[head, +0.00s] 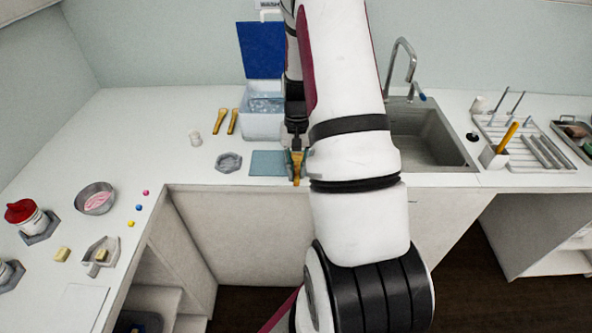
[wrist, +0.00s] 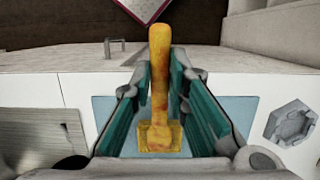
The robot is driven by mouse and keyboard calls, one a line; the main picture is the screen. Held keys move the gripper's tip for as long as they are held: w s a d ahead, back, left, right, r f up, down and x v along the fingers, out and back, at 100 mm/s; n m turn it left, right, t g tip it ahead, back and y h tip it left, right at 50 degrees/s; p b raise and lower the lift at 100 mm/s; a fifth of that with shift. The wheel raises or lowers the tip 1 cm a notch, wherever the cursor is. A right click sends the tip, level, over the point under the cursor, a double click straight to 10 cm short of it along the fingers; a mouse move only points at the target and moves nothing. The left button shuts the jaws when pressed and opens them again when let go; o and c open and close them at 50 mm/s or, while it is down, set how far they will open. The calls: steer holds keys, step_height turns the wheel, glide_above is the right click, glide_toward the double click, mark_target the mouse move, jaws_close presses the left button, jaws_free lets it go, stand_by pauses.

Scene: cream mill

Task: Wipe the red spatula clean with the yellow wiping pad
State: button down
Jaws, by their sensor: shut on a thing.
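My gripper (wrist: 160,78) is shut on a yellow-orange, spatula-shaped tool (wrist: 158,88) with reddish smears. Its round handle and flat square end show between the teal fingers. In the head view the tool (head: 297,170) hangs at the counter's front edge, beside the pale blue mat (head: 265,164); my arm partly hides my gripper. No plainly red spatula shows elsewhere. Two small yellow blocks are on the left counter: one lies loose (head: 62,254), and one sits in a grey holder (head: 101,255). I cannot tell which is the wiping pad.
A grey hexagonal dish (head: 228,162) is left of the mat. Two yellow spatulas (head: 227,121) lie beside an ice-filled box (head: 262,124) with a blue lid. A bowl of pink cream (head: 95,198) and red-lidded jar (head: 30,216) stand left. The sink (head: 425,140) is right.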

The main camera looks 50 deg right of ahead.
steer(key=shift+s+a+p+v, duration=0.15)
steer(key=shift+p+v, duration=0.15)
steer(key=shift+v, duration=0.7)
steer(key=shift+s+a+p+v, duration=0.1)
steer(key=shift+a+p+v, duration=0.15)
steer(key=shift+v, duration=0.75)
steer(key=shift+s+a+p+v, duration=0.15)
steer(key=shift+p+v, duration=0.15)
steer(key=shift+v, duration=0.65)
steer(key=shift+r, duration=0.1)
